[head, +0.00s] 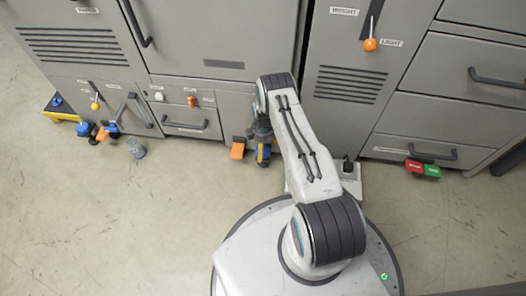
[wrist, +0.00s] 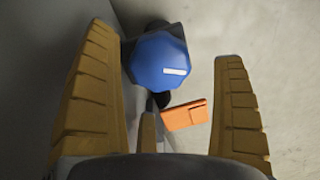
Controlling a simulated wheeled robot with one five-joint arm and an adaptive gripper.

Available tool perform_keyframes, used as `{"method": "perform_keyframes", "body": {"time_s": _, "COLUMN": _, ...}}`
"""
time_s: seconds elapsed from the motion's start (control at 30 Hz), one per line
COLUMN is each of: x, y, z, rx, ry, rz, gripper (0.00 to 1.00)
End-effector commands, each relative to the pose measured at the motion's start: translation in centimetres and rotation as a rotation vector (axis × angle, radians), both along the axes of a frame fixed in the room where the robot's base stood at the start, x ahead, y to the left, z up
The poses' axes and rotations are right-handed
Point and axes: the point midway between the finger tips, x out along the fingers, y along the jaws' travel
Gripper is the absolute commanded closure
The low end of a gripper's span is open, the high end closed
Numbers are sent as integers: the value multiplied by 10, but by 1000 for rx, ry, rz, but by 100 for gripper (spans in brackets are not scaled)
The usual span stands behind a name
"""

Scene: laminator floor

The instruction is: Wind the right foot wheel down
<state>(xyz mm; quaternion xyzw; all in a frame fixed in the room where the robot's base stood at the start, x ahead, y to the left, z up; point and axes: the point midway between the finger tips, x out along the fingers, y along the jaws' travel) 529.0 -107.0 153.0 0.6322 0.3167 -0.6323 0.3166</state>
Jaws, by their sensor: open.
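The right foot wheel (wrist: 158,60) is a blue, many-sided knob with a white mark on its face. In the wrist view it lies between the far ends of my gripper's fingers, close to the left finger and with a wider gap to the right one. My gripper (head: 263,158) is open and holds nothing. In the head view it is low at the front of the machine, and my arm and gripper hide most of the wheel. I cannot tell whether a finger touches it.
An orange pedal (head: 238,150) is just left of my gripper; it also shows below the wheel in the wrist view (wrist: 185,115). Grey cabinet fronts (head: 230,100) rise behind. Red and green pedals (head: 422,168) are at the right. Open floor (head: 130,220) lies to the left.

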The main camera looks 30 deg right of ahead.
Motion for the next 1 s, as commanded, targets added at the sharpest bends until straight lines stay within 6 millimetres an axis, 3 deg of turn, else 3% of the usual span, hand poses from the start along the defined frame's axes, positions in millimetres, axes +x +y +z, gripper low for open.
{"method": "perform_keyframes", "body": {"time_s": 0.1, "x": 0, "y": 0, "z": -17, "rx": 0, "ry": 0, "rz": 0, "gripper": 11}}
{"method": "perform_keyframes", "body": {"time_s": 0.3, "x": 0, "y": 0, "z": -30, "rx": 1, "ry": 1, "rz": 0, "gripper": 11}}
{"method": "perform_keyframes", "body": {"time_s": 0.7, "x": 0, "y": 0, "z": -32, "rx": 0, "ry": 0, "rz": 0, "gripper": 11}}
{"method": "perform_keyframes", "body": {"time_s": 1.0, "x": 0, "y": 0, "z": -32, "rx": 0, "ry": 0, "rz": 0, "gripper": 37}}
